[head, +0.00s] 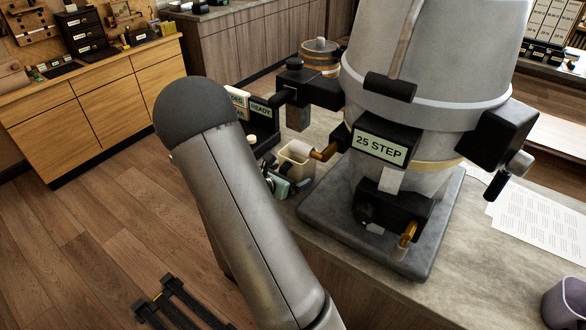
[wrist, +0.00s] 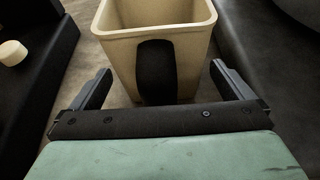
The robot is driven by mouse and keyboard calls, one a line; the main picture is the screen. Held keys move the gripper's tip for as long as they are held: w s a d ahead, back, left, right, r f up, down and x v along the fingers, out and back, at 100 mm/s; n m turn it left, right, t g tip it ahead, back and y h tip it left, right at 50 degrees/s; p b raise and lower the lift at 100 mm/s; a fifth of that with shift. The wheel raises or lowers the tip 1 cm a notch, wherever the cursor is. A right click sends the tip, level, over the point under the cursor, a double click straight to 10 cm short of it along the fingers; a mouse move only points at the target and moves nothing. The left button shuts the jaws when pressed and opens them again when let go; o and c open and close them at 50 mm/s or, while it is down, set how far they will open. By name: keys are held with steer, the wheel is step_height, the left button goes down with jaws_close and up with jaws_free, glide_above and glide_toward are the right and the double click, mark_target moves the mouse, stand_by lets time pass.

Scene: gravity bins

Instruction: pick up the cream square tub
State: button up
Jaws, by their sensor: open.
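The cream square tub (wrist: 195,55) is upright and open at the top, right in front of my gripper in the wrist view. Its near wall carries a dark rounded patch. My gripper (wrist: 161,72) is open, with one finger to the left and one to the right of the tub's near side. I see a gap beside each finger, and nothing is held. In the head view the tub (head: 296,156) stands beside the grey bin, close to a brass-coloured spout (head: 325,153). My gripper (head: 280,186) is just in front of it, partly hidden by my arm.
The large grey bin (head: 433,55) labelled "25 STEP" stands on a dark base (head: 440,235) right of the tub. Dark blocks flank the tub in the wrist view; a small cream round piece (wrist: 12,52) rests at left. A purple-grey cup (head: 566,304) is far right.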

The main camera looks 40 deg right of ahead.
mark_target(287, 167)
steer(key=shift+w+d+f, duration=0.1)
steer(key=shift+d+f, duration=0.1)
steer(key=shift+d, duration=0.2)
steer(key=c, duration=1.3)
steer(key=shift+r, duration=0.1)
steer(key=shift+r+b, duration=0.3)
steer(key=shift+r, duration=0.5)
steer(key=shift+a+r+b, duration=0.3)
steer(key=shift+a+r, duration=0.15)
steer(key=shift+r, duration=0.4)
steer(key=s+a+b, duration=0.1)
steer(key=a, duration=0.4)
steer(key=s+a, duration=0.2)
steer(key=a, duration=0.4)
steer(key=s+a+b, duration=0.1)
steer(key=a, duration=0.4)
steer(key=shift+s+a+b, duration=0.2)
steer(key=shift+a+b, duration=0.1)
steer(key=shift+a, duration=0.05)
